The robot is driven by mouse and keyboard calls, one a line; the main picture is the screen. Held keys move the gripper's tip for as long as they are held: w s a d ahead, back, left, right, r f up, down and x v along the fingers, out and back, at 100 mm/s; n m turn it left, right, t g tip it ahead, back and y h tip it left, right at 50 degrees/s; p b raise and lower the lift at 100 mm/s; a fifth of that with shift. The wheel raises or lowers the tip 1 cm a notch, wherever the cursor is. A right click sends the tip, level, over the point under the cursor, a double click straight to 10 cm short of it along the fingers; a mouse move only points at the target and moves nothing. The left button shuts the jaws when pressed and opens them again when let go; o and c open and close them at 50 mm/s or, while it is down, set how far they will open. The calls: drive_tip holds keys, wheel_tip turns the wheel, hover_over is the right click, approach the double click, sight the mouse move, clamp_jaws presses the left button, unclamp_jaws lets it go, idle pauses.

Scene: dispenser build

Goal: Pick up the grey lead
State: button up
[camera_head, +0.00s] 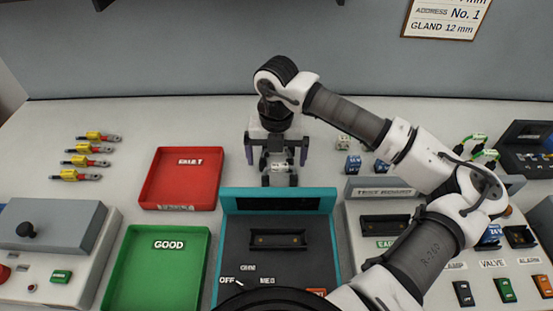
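No lead in view shows clearly as grey. Several short leads (88,162) lie in a column at the back left, with yellow and red sleeves and grey metal ends. Green-yellow leads (478,148) stand at the back right. My gripper (277,165) points down behind the teal-framed tester, at the middle of the bench. Its two dark fingers are spread apart. A small pale, partly clear item (279,167) with dark parts shows between or behind them; I cannot tell what it is or whether it is touched. The gripper is well apart from both groups of leads.
A red FAULT tray (150,190) and a green GOOD tray (138,285) look empty. The tester (328,240) stands in front of my gripper. A grey box with a knob (50,228) is at left, a switch panel (480,273) at right. Small blue blocks (353,164) lie near my arm.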

drive_tip(key=shift+c, duration=0.4)
drive_tip(key=c, duration=1)
drive_tip(key=shift+r, duration=0.15)
